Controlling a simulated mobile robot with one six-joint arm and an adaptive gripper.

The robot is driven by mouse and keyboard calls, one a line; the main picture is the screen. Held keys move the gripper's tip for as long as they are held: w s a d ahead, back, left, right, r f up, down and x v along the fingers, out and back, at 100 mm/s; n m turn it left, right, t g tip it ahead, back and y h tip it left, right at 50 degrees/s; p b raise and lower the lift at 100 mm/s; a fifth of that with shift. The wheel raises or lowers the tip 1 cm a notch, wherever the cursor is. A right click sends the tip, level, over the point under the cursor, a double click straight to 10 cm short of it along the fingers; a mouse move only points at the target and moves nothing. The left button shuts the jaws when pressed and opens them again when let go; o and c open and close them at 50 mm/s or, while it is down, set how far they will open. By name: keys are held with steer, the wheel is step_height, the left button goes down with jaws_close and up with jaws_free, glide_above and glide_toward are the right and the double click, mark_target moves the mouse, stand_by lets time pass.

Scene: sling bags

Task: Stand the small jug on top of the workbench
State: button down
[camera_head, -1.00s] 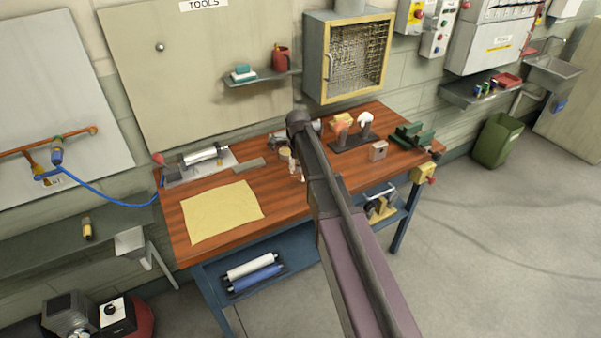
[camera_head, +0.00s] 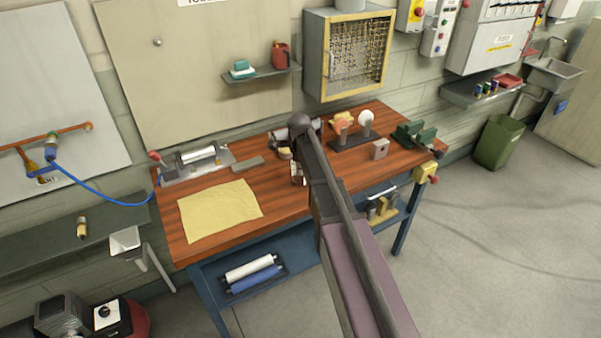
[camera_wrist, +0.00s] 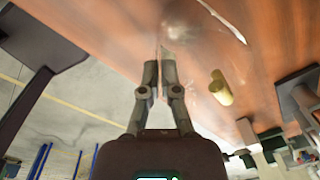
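In the wrist view a clear, glassy shape with bright curved edges, which I take for the small jug (camera_wrist: 205,22), shows against the brown wood beyond my fingertips. My gripper (camera_wrist: 160,64) has its two fingers close together with a narrow gap, seemingly shut on a thin part of this glass. The glass is hard to make out, and its upright or tilted pose cannot be told. In the head view my arm hides most of the gripper, over the middle of the workbench (camera_head: 285,205). Whether the jug touches the bench is unclear.
A yellow cloth (camera_head: 220,210) lies on the bench's left part. A metal tool on a plate (camera_head: 195,165) is behind it. A green vise (camera_head: 413,135), a grey block (camera_head: 380,149) and a dark stand (camera_head: 352,140) are on the right. A red can (camera_head: 280,55) stands on the wall shelf.

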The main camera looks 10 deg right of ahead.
steer(key=shift+f, duration=0.1)
steer(key=c, duration=0.8)
jaws_free()
steer(key=shift+r, duration=0.2)
step_height(320, 180, up, 12)
steer(key=p, duration=1.2)
steer(key=shift+s+a, duration=0.15)
steer(key=shift+s, duration=0.1)
